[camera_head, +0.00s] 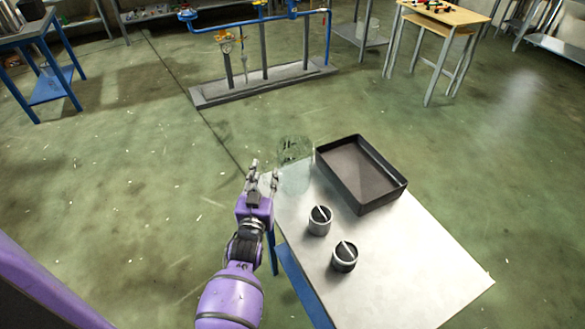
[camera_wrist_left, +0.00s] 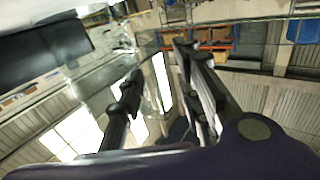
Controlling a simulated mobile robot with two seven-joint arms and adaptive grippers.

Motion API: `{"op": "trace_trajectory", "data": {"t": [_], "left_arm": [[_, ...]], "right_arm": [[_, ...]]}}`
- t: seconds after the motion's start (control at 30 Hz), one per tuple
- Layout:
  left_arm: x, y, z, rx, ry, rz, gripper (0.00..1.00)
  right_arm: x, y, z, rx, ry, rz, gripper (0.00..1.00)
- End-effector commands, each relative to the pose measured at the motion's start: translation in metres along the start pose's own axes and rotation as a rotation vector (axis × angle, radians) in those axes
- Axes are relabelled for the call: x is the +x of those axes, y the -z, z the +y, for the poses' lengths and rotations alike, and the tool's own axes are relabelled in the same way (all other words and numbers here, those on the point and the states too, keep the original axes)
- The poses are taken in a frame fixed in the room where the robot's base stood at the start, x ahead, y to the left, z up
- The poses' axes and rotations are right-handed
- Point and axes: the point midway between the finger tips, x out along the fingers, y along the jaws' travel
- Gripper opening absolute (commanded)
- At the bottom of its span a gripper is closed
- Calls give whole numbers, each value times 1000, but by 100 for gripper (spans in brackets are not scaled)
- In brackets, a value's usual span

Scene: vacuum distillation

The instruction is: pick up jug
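A clear glass jug (camera_head: 294,168) stands at the far left corner of the metal table (camera_head: 420,260). It is see-through and hard to make out against the floor. My left gripper (camera_head: 264,172) is just left of the jug, with its fingers spread apart. In the left wrist view the two fingers of the left gripper (camera_wrist_left: 158,65) are also apart. Clear glass edges, probably the jug (camera_wrist_left: 148,48), show behind and between them; I cannot tell whether a finger touches it. My right gripper is not in view.
A black tray (camera_head: 392,193) lies on the table just right of the jug. Two small dark-topped metal containers (camera_head: 319,222) (camera_head: 345,257) stand nearer on the table. The table's near right part is clear. A blue pipe rig (camera_head: 262,75) stands farther back on the floor.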

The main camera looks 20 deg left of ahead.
Motion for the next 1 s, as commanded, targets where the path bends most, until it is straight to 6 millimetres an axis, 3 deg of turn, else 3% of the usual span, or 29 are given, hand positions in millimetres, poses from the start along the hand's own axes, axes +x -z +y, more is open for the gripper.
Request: {"op": "trace_trajectory", "data": {"t": [0.03, 0.23, 0.77, 1.0], "left_arm": [[0, 0, 0, 0, 0, 0, 26], [0, 0, 0, 0, 0, 0, 0], [2, 5, 0, 0, -1, 3, 0], [13, 41, 1, -2, -3, 14, 0]], "right_arm": [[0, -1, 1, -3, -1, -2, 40], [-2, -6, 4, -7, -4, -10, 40], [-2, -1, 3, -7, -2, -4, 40], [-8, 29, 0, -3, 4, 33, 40]]}}
